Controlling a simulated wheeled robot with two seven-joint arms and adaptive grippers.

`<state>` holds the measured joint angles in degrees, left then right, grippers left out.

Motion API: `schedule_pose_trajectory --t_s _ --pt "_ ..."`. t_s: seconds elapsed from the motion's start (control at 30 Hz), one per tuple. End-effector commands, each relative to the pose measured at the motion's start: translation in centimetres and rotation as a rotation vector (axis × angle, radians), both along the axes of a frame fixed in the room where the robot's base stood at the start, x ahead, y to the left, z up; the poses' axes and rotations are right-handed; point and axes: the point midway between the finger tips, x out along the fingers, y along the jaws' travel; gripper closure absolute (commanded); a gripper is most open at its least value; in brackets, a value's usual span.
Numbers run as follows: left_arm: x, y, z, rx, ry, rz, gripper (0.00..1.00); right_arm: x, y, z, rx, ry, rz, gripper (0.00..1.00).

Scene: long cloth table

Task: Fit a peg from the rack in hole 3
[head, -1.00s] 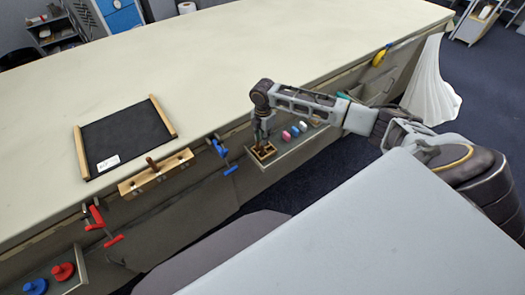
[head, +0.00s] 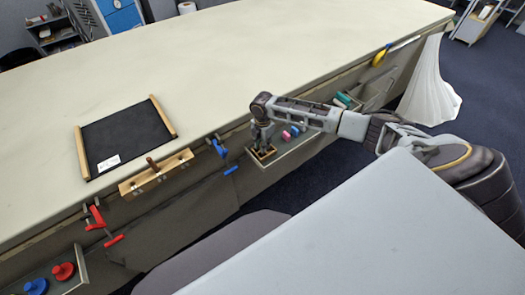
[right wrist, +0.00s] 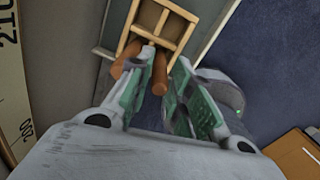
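The rack (head: 263,155) is a small wooden box with square compartments on the grey shelf at the table's front side. It also shows in the right wrist view (right wrist: 182,12). My right gripper (head: 262,143) points down at the rack. In the right wrist view its green-sided fingers (right wrist: 166,66) are apart, with a brown peg (right wrist: 160,76) between them. Another brown peg (right wrist: 123,60) lies beyond the left finger. I see no firm grip on either. The light wooden hole block (head: 172,168) sits at the table's front edge, with a brown peg (head: 152,163) standing in it. Hole numbers are unreadable.
Blue (head: 219,148) and red (head: 97,215) clamps flank the hole block along the table edge. Pink and blue pieces (head: 290,132) sit beside the rack on the shelf. A dark mat (head: 125,135) lies on the table. The tabletop beyond is clear.

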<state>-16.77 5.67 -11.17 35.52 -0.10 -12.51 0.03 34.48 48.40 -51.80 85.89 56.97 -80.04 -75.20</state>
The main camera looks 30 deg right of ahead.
Motion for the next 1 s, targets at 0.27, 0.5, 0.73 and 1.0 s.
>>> schedule_pose_trajectory --t_s 0.27,0.5,0.73,1.0 --pt "0.0 0.0 0.0 0.0 0.0 0.0 0.6 0.0 0.0 0.0 0.0 0.0 0.0 0.79" --pt "0.0 -0.1 0.0 -0.001 0.0 -0.001 0.6 0.0 0.0 0.0 0.0 0.0 0.0 1.0" --pt "0.0 -0.2 0.0 -0.002 0.0 0.0 0.6 0.0 0.0 0.1 0.0 0.0 0.0 1.0" --pt "-0.1 -0.2 0.0 -0.002 0.0 0.0 0.6 0.1 0.0 1.3 -0.001 -0.001 0.0 1.0"
